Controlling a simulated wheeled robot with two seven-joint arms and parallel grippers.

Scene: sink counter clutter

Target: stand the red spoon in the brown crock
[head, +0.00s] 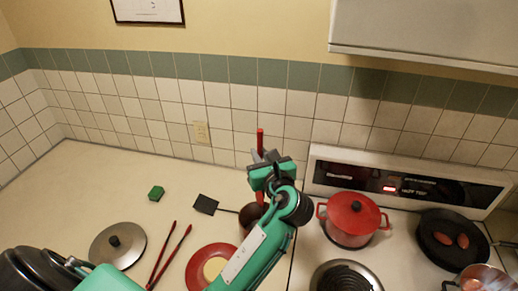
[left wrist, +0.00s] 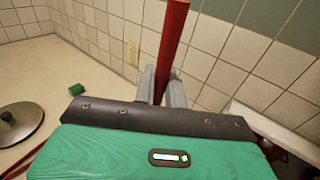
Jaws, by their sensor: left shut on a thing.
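My left gripper (head: 268,160) is shut on the red spoon (head: 260,141), which stands close to upright between its fingers. In the left wrist view the gripper (left wrist: 161,88) closes around the spoon's red shaft (left wrist: 171,40), which rises out of the top of the picture. A red length also shows below the gripper in the head view. The brown crock (head: 249,214) stands below, mostly hidden behind my left arm. I cannot tell whether the spoon's lower end is inside the crock. My right gripper is not in view.
A black turner (head: 205,204) lies left of the crock. A green block (head: 156,193), a pot lid (head: 118,244), red tongs (head: 168,255) and a red plate (head: 198,268) are on the counter. The stove at right holds a red pot (head: 350,222) and a black pan (head: 450,250).

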